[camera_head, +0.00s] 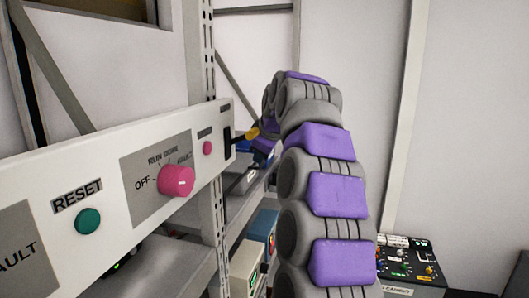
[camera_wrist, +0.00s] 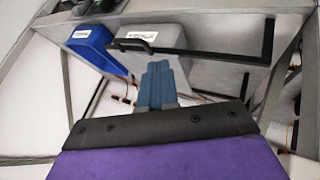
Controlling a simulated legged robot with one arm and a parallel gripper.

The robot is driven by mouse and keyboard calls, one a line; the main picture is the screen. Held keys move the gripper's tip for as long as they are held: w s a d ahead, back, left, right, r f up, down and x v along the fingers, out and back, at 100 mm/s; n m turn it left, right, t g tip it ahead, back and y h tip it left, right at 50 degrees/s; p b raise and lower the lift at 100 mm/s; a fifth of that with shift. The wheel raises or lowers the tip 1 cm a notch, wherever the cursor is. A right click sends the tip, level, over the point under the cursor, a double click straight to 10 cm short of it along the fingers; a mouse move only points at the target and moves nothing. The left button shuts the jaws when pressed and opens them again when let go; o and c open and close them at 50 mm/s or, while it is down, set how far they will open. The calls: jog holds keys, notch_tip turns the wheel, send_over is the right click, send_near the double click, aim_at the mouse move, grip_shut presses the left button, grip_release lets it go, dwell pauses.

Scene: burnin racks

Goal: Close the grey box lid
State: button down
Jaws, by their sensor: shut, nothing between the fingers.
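In the wrist view a grey box (camera_wrist: 170,42) with a white label and a black handle (camera_wrist: 132,45) stands beside a blue box (camera_wrist: 92,48). Which of its grey faces is the lid, and how far the lid is open, I cannot tell. My gripper (camera_wrist: 156,72) has its blue fingers shut and empty, pointing at the grey box and overlapping its lower edge in the picture. I cannot tell whether they touch it. In the head view my arm hides the gripper, and the grey box is not clearly seen.
A control panel (camera_head: 115,182) with a pink knob (camera_head: 176,181) and a green reset button (camera_head: 88,221) crosses the left, close to my arm. A rack post (camera_head: 200,60) stands behind it. Shelves hold devices below. A black instrument (camera_head: 408,262) sits at lower right.

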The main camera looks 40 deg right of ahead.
aim_at(260, 167)
jog(key=w+d+f, duration=0.1)
jog(key=f, duration=0.1)
jog(key=w+d+f, duration=0.1)
jog(key=w+f, duration=0.1)
jog(key=w+d+f, duration=0.1)
jog(key=f, duration=0.1)
jog(key=shift+w+p, duration=0.4)
jog(key=shift+w+d+r+p, duration=0.1)
jog(key=shift+w+d+p, duration=0.05)
jog(key=shift+w+p, duration=0.25)
jog(key=shift+w+d+r+p, duration=0.15)
jog(key=shift+w+p, duration=0.15)
jog(key=shift+w, duration=0.15)
